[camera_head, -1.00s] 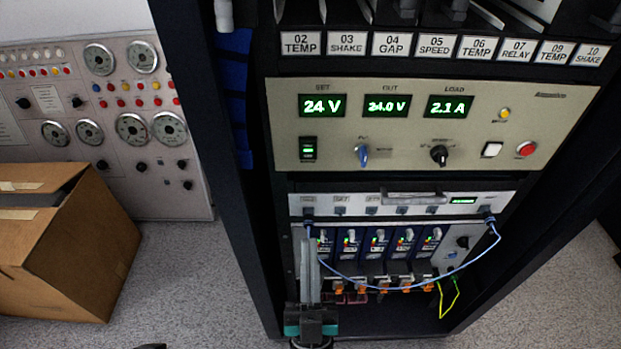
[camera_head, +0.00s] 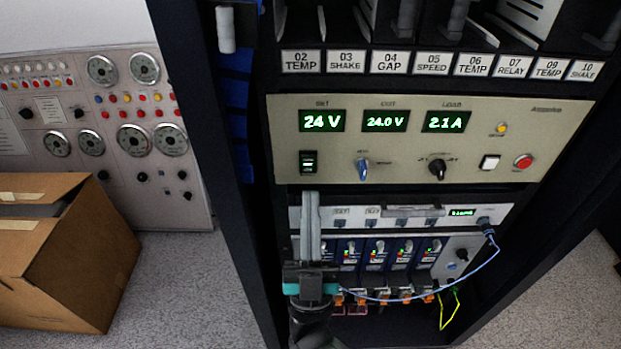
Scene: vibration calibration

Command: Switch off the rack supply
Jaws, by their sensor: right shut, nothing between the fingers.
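The rack supply (camera_head: 400,178) is a beige panel in the black rack, with lit green displays reading 24 V, 24.0 V and 2.1 A. A black rocker switch (camera_head: 308,162) with a lit green mark sits at its lower left. To its right are a blue knob (camera_head: 362,169), a black knob (camera_head: 437,169), a white button (camera_head: 489,162), a red button (camera_head: 523,161) and an amber lamp (camera_head: 502,129). My right gripper (camera_head: 310,196) is shut and empty, pointing up, its tips just below the rocker switch in the picture. Contact is not visible. My left gripper is out of view.
Below the supply is a grey unit (camera_head: 357,218) with a blue cable (camera_head: 470,271); its left end is hidden by my gripper. Blue modules (camera_head: 376,254) sit underneath. A cardboard box (camera_head: 85,270) and a gauge panel (camera_head: 95,112) stand left of the rack.

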